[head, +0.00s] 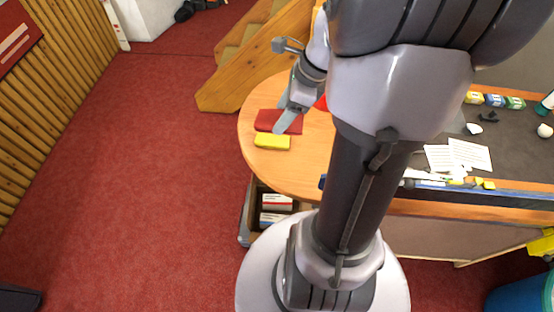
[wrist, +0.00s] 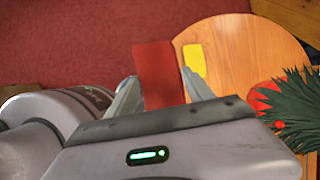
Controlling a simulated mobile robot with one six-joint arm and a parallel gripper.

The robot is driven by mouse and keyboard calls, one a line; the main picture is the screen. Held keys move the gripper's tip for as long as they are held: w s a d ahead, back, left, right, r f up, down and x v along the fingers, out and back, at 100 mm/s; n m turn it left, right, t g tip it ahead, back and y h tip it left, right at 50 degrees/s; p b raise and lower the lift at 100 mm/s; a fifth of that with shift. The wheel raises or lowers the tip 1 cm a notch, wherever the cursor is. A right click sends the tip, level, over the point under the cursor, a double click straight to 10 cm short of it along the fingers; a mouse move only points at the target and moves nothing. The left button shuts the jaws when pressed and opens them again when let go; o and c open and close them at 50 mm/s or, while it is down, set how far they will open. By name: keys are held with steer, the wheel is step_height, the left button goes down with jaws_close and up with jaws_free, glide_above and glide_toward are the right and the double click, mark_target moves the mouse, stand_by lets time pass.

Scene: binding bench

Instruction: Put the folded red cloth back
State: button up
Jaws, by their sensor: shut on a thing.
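The folded red cloth (head: 266,120) is a flat red rectangle, seen at the rounded left end of the wooden table (head: 312,165) in the head view. My gripper (head: 283,122) is shut on it. In the wrist view the cloth (wrist: 157,70) sits between the two fingers and stands out against the carpet beyond the table's edge, so it appears raised off the tabletop. The exact height is hard to tell. A folded yellow cloth or block (head: 272,142) lies on the table just in front of it.
A green spiky plant (wrist: 300,112) with something red under it stands on the table. My arm hides part of the tabletop. Papers (head: 458,156), pens and small bottles (head: 494,100) lie on the dark mat at right. Wooden steps (head: 250,65) rise behind; carpet is clear at left.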

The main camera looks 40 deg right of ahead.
steer(key=f+b, duration=0.4)
steer(key=f, duration=0.3)
steer(key=f+b, duration=0.4)
steer(key=f, duration=0.4)
steer(key=s+f+b, duration=0.1)
steer(key=f+b, duration=0.4)
steer(key=f, duration=0.2)
steer(key=shift+s+a+f, duration=0.1)
steer(key=shift+a+f, duration=0.3)
steer(key=shift+r, duration=0.1)
steer(key=shift+c, duration=0.7)
steer(key=o, duration=1.3)
